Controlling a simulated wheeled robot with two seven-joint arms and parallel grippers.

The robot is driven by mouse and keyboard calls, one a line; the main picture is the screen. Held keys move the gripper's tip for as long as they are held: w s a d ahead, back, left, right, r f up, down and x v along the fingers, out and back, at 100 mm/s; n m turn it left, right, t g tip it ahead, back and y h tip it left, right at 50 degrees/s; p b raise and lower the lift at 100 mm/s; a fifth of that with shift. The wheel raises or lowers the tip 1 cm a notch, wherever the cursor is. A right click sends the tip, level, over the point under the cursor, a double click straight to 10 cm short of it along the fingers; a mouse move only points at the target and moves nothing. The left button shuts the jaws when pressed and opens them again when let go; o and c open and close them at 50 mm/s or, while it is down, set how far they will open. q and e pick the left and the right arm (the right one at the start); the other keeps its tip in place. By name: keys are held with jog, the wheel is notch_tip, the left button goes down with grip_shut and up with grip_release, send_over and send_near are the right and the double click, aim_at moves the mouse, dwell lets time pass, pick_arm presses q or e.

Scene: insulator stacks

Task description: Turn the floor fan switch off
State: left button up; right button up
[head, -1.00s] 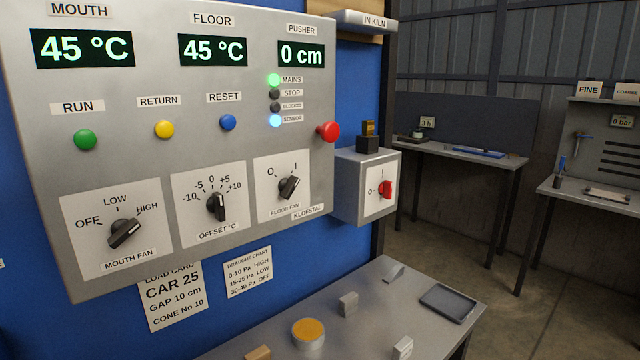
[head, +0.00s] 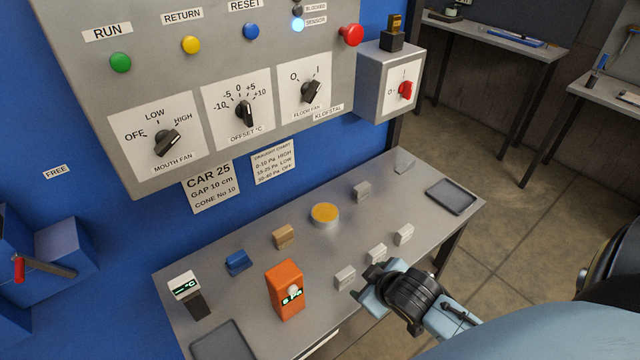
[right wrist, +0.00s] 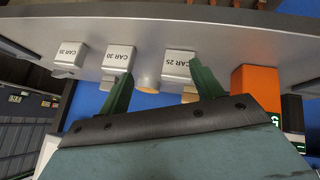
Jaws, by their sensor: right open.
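The floor fan switch (head: 311,91) is a black knob on a white plate at the lower right of the grey control panel (head: 340,50) in the head view. Its bar slants up to the right, in line with the I mark and away from the O mark. My right gripper (head: 366,284) is low over the front of the table, well below and right of the switch, beside the small grey blocks. In the right wrist view my right gripper (right wrist: 161,75) has its green fingers spread with nothing held between them. My left gripper is not in view.
The metal table (head: 330,250) below the panel bears an orange meter (head: 286,288), a round tin (head: 325,215), small blocks and trays. A grey box with a red switch (head: 405,90) and a red push button (head: 351,35) are right of the knob. Air before the panel is clear.

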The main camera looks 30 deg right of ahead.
jog(key=w+d+r+n+t+p, duration=0.1)
jog(key=w+d+r+t, duration=0.15)
jog(key=r, duration=0.45)
jog(key=w+d+r+n+t, duration=0.1)
jog(key=w+d+r+t, duration=0.2)
jog(key=r, duration=0.4)
jog(key=n+t+y+p, duration=0.1)
jog(key=n+t+y, duration=0.2)
jog(key=n+t, duration=0.25)
send_near(315, 94)
jog(key=shift+g, duration=0.3)
jog(key=w, duration=0.2)
jog(key=w+p, duration=0.1)
jog(key=w, duration=0.2)
jog(key=w+p, duration=0.1)
jog(key=w, duration=0.2)
jog(key=shift+w+a+r, duration=0.2)
jog(key=shift+r, duration=0.15)
jog(key=c, duration=1)
jog(key=shift+n, duration=0.25)
